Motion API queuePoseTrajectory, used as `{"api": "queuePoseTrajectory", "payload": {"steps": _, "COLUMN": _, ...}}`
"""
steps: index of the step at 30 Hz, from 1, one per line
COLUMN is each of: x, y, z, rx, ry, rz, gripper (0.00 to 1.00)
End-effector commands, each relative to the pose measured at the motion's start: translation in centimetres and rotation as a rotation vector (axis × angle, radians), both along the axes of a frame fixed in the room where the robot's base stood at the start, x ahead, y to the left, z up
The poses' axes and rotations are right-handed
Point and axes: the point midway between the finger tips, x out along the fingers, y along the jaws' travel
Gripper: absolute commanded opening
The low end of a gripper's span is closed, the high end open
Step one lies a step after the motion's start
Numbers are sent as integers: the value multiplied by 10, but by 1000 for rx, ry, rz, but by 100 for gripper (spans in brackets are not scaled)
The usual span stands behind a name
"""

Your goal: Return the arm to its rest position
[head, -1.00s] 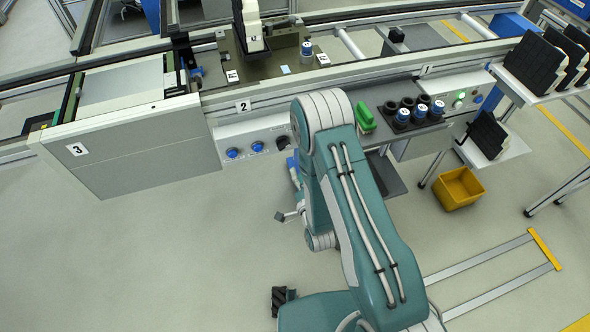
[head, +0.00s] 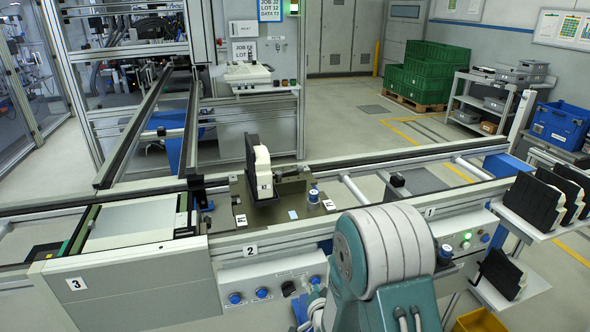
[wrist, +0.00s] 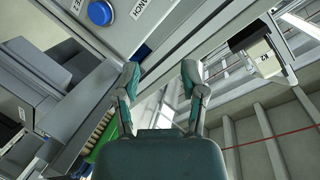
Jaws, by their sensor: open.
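In the head view my teal arm rises at the lower centre right, in front of the pallet line. Its upper joint hides part of the line's front panel. My gripper is hidden behind the arm in the head view. In the wrist view my gripper (wrist: 160,75) is open, its two fingers apart with nothing between them. A blue button (wrist: 100,13) on a grey panel shows beyond the left finger. A green object (wrist: 100,130) lies to the left of the gripper's body; I cannot tell how far off it is.
The pallet line's front rail carries a "2" label (head: 250,250). A black and white part (head: 262,172) stands upright on the line beside a small blue-banded cylinder (head: 313,195). Shelves with black parts (head: 533,206) stand at the right. A yellow bin (head: 480,321) is on the floor, partly cut off.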

Motion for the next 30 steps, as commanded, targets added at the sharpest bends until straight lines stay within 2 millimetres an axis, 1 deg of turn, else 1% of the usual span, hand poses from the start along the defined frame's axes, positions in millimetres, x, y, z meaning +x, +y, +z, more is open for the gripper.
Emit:
{"api": "queuePoseTrajectory", "payload": {"steps": 1, "x": 3, "y": -4, "z": 17, "rx": -28, "ry": 12, "rz": -1, "gripper": 54}}
{"api": "queuePoseTrajectory", "payload": {"steps": 7, "x": -3, "y": -21, "z": 64, "rx": -157, "ry": 108, "rz": 8, "gripper": 54}}
{"api": "queuePoseTrajectory", "payload": {"steps": 11, "x": -14, "y": -33, "z": 94, "rx": -237, "ry": 172, "rz": 22, "gripper": 54}}
{"api": "queuePoseTrajectory", "payload": {"steps": 14, "x": -28, "y": -43, "z": 116, "rx": -296, "ry": 222, "rz": 37, "gripper": 54}}
{"api": "queuePoseTrajectory", "payload": {"steps": 17, "x": -45, "y": -52, "z": 137, "rx": -352, "ry": 273, "rz": 53, "gripper": 54}}
{"api": "queuePoseTrajectory", "payload": {"steps": 23, "x": -90, "y": -71, "z": 175, "rx": -460, "ry": 374, "rz": 99, "gripper": 54}}
{"api": "queuePoseTrajectory", "payload": {"steps": 26, "x": -117, "y": -79, "z": 191, "rx": -509, "ry": 426, "rz": 127, "gripper": 54}}
{"api": "queuePoseTrajectory", "payload": {"steps": 30, "x": -159, "y": -90, "z": 210, "rx": -574, "ry": 499, "rz": 170, "gripper": 54}}
